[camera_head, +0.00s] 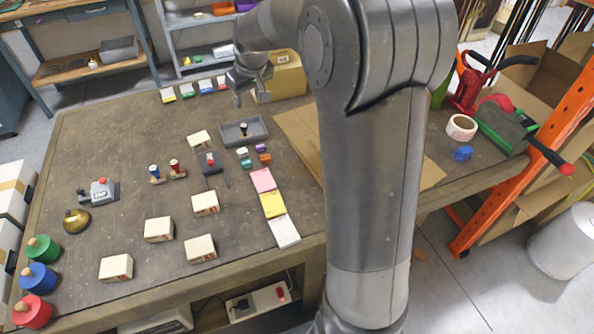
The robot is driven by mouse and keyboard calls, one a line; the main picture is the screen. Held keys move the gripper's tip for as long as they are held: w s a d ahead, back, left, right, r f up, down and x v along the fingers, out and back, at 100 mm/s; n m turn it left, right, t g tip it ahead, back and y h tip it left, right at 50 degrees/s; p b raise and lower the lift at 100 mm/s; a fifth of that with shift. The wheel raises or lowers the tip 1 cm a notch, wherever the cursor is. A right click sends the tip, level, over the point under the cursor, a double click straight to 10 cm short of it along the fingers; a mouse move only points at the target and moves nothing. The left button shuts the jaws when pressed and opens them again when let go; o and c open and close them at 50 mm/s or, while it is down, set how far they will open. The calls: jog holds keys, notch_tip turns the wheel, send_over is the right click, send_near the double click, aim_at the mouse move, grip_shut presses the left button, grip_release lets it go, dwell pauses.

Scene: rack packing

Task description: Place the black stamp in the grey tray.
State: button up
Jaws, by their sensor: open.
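The grey tray (258,132) lies on the work table at its back middle. A small stamp with a black handle (243,128) appears to stand upright inside the tray. Two other stamps with wooden bases stand left of the tray, one with a dark blue handle (154,171) and one with a red handle (174,166).
Several small white boxes (159,230) lie on the table. A dark stamp pad with a red-topped item (210,160) and coloured note pads (273,205) are near the tray. A cardboard box (288,78) stands behind. My arm hides part of the table's right side.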

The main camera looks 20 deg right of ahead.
jog(key=s+r+m, duration=0.1)
jog(key=s+r, duration=0.3)
jog(key=s, duration=0.6)
jog(key=s+r+m, duration=0.1)
jog(key=s+r, duration=0.3)
jog(key=s, duration=0.5)
jog(key=s+f+m+t, duration=0.1)
jog(key=s+f, duration=0.2)
jog(key=s, duration=1.3)
jog(key=shift+d+m+h, duration=0.15)
jog(key=shift+m+h, duration=0.15)
jog(key=shift+m, duration=0.1)
